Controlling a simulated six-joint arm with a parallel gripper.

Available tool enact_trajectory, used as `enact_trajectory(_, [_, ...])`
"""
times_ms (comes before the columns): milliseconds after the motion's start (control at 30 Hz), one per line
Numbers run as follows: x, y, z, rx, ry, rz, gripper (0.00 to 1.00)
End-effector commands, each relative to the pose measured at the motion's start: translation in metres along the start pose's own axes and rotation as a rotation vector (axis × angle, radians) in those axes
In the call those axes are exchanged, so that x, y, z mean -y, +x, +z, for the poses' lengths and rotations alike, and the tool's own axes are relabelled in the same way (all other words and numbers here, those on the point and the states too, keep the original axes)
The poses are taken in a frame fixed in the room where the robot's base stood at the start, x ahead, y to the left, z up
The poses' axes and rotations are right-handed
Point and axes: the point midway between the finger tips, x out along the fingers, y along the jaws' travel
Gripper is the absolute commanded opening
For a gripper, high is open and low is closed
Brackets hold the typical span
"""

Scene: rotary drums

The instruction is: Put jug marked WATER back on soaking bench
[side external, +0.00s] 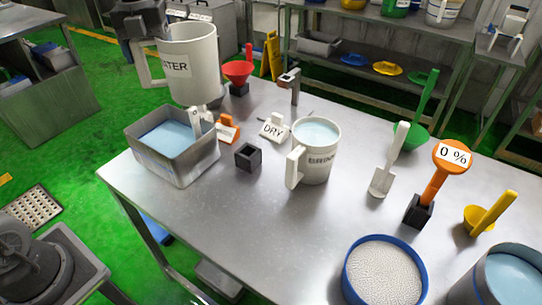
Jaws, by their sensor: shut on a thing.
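The white jug marked WATER (192,62) is at the back left, beside the steel bench (215,210) or over its edge. Only "ATER" of its label shows. It looks upright, with its handle to the left. My gripper (152,32) is at the jug's upper left, shut on it near the top of the handle; the exact contact is hard to see. Whether the jug's base touches the bench cannot be told. A second white jug, marked BRINE (318,150), stands on the bench with pale blue liquid in it.
A metal tub (172,160) of blue liquid stands in front of the WATER jug. Bare steel lies front left.

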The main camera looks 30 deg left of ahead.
Motion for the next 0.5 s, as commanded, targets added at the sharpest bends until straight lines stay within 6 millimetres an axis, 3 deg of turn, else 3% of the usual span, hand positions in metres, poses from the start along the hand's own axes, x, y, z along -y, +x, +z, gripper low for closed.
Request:
enact_trajectory(33, [0.013,-0.001,-0.017,0.003,0.052,-0.003,0.02])
enact_trajectory(200, [0.039,0.001,-0.06,0.0,0.176,-0.004,0.02])
enact_trajectory(500, [0.059,0.004,-0.109,-0.003,0.315,-0.006,0.02])
